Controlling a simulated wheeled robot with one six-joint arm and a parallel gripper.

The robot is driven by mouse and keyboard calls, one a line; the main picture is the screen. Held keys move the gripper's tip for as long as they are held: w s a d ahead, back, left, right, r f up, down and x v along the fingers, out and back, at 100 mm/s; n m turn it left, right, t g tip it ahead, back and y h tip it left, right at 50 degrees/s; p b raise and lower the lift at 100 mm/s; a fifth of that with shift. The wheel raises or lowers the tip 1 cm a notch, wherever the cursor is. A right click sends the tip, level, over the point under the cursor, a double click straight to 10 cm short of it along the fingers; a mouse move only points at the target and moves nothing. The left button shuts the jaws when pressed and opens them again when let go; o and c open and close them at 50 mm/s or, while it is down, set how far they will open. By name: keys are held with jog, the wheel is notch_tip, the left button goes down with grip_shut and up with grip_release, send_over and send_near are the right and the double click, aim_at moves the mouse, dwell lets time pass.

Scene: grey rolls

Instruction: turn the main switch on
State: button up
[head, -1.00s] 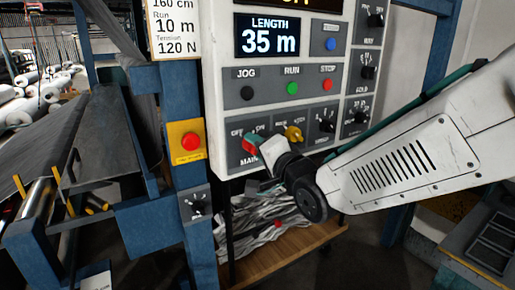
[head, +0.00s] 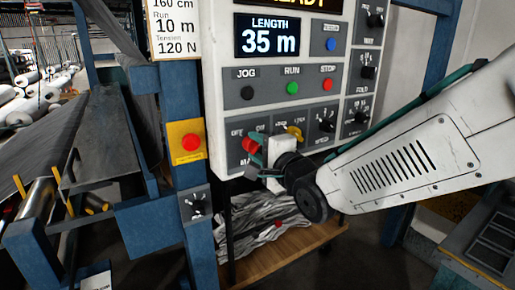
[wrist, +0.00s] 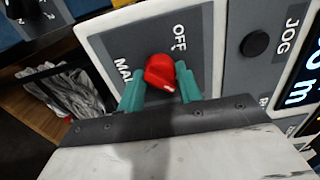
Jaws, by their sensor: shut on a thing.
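The main switch is a red knob (head: 249,146) at the lower left of the control panel (head: 216,158). It also shows in the wrist view (wrist: 160,72), with the OFF label above and to the right and the MAIN label partly hidden at left. A white mark on the knob faces the lower right in the wrist view, away from OFF. My gripper (head: 258,156) is at the panel, its teal fingers on either side of the knob, shut on it.
A yellow knob (head: 294,132) is close on the right of my gripper. JOG, RUN and STOP buttons sit above. A red button on a yellow plate (head: 187,154) is on the blue post at left. A wooden shelf (head: 285,252) with grey cloth lies below.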

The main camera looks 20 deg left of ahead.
jog(key=o, duration=1)
jog(key=v, duration=0.7)
jog(key=shift+s+d, duration=0.25)
